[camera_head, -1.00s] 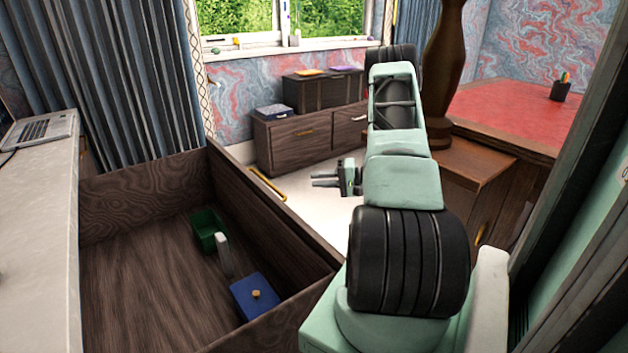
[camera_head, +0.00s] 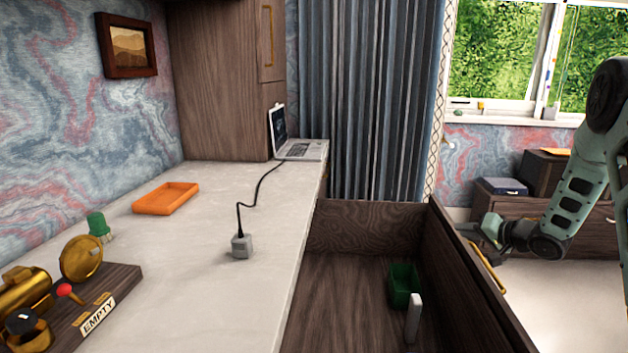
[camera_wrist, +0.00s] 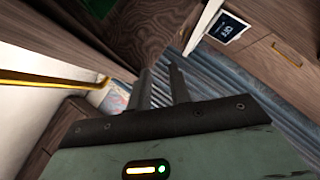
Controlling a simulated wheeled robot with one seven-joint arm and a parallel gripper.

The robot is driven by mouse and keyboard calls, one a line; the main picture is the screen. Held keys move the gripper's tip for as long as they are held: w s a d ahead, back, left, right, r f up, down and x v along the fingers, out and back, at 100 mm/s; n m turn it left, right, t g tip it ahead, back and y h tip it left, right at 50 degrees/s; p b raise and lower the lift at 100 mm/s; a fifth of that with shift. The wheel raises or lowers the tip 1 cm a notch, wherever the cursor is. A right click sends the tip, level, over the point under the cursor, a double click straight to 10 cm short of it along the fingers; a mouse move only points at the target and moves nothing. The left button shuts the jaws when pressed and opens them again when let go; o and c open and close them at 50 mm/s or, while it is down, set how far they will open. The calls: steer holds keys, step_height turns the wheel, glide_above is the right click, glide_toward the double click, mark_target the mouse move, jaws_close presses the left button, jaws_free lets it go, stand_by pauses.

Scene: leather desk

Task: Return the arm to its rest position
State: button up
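My arm (camera_head: 578,195) is at the right edge of the head view, pale green with dark joints. It bends down from the upper right to my gripper (camera_head: 470,229), which hangs near the right wall of the open drawer. In the wrist view my gripper (camera_wrist: 160,72) shows two dark fingers with a gap between them. It is open and nothing is held. The rest of the arm is cut off by the frame.
The open wooden drawer (camera_head: 345,218) holds a green container (camera_head: 404,286) and a white upright piece (camera_head: 414,317). The desk (camera_head: 190,262) carries an orange tray (camera_head: 166,198), a laptop (camera_head: 302,150), a grey block (camera_head: 241,246) and brass parts (camera_head: 82,259). Floor shows right of the drawer.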

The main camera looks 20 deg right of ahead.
steer(key=w+a+r+n+g+h, duration=0.1)
steer(key=w+a+r+n+g, duration=0.1)
steer(key=a, duration=0.8)
steer(key=w+a+r+n+g, duration=0.1)
steer(key=a+r+n, duration=0.15)
steer(key=a, duration=0.65)
steer(key=s+a+r+n+g, duration=0.1)
steer(key=s+a+g, duration=0.1)
steer(key=s+a, duration=0.45)
steer(key=s+a+r+n+g, duration=0.1)
steer(key=s+a+n, duration=0.15)
steer(key=a, duration=0.65)
steer(key=s+a+n+g+h, duration=0.1)
steer(key=s+a+n+g, duration=0.4)
steer(key=s, duration=1)
steer(key=s+a+n+g, duration=0.2)
steer(key=s+a, duration=0.4)
steer(key=s, duration=0.8)
step_height(320, 180, up, 18)
steer(key=p, duration=1.7)
steer(key=shift+a, duration=0.15)
steer(key=o, duration=1.8)
steer(key=shift+f, duration=0.1)
steer(key=shift+c, duration=0.2)
